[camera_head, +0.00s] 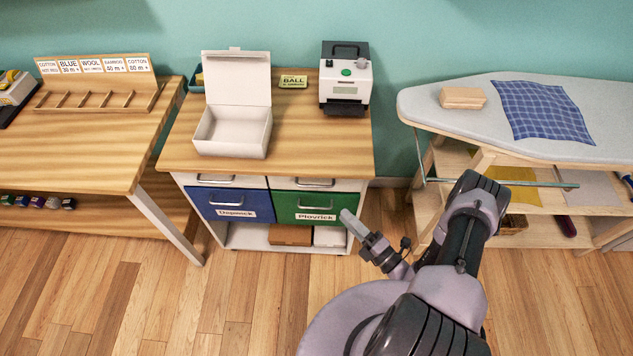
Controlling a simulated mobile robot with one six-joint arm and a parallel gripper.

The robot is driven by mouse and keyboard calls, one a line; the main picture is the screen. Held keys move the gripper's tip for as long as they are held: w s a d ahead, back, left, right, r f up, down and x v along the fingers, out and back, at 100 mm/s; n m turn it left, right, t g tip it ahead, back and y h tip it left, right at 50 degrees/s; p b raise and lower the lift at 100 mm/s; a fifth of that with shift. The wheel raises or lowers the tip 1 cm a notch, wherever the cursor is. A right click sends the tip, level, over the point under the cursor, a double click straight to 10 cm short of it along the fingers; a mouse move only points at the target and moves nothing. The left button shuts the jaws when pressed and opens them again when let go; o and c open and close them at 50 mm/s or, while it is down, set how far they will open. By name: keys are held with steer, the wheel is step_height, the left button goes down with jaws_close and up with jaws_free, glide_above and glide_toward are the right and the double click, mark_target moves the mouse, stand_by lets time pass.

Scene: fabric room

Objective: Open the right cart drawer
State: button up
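The cart (190,150) stands in the middle with a wooden top. Its right green drawer (287,207) has a bar handle and a white label, and looks closed. A blue drawer (200,200) with a label is beside it on the left and also looks closed. Above them are white fronts with bar handles, one on the right (340,185). My gripper (350,221) is at the right edge of the green drawer, in front of the cart's right corner in the picture. Its fingers are seen from the side, so the gap is unclear. No object shows in it.
An open white box (232,133) and a white-and-black device (345,85) stand on the cart. A wooden table (80,155) is at left. An ironing board (430,105) with a blue checked cloth (540,110) is at right. The floor before the cart is clear.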

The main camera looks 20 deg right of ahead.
steer(key=b+x, duration=0.2)
steer(key=x, duration=1)
steer(key=shift+w+a, duration=0.2)
jaws_close()
stand_by(0.7)
